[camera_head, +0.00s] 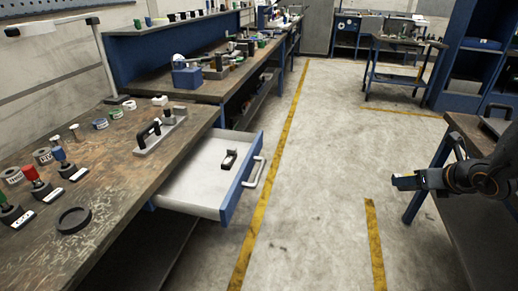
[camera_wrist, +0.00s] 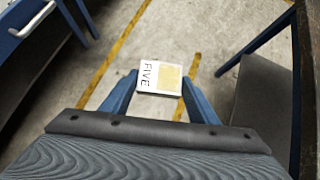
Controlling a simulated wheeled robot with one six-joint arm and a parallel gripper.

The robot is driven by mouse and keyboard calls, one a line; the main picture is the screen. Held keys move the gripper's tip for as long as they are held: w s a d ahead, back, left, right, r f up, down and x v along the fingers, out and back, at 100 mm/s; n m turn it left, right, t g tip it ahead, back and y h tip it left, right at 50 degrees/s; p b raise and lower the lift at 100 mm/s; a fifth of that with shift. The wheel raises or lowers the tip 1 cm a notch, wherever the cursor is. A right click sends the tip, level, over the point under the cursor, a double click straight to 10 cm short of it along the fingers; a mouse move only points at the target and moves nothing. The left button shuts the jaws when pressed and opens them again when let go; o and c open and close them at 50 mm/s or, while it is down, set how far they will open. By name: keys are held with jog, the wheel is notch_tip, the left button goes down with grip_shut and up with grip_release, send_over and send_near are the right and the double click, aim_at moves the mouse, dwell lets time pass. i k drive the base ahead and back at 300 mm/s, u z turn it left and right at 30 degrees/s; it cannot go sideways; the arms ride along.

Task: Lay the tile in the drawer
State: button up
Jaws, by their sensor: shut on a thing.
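The tile (camera_wrist: 160,77) is a small pale square with the word FIVE and a tan patch on its face. My gripper (camera_wrist: 159,85) is shut on it, one blue finger at each side. In the head view my gripper (camera_head: 406,182) is at the right, high over the floor and well apart from the drawer; the tile is too small there to make out clearly. The drawer (camera_head: 189,187) is pulled open from the left workbench. It has a white inside, a blue front and a pale handle. A small black object (camera_head: 229,159) lies in it.
The left workbench (camera_head: 110,225) carries a black ring (camera_head: 74,220), stamps and a black-handled tool (camera_head: 160,133). A bench (camera_head: 470,135) stands at the right beside my arm. Open floor (camera_head: 315,190) with yellow lines lies between the drawer and my gripper.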

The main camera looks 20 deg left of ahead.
aim_at(200, 191)
jog(key=i, duration=2.25)
jog(key=u, duration=4.1)
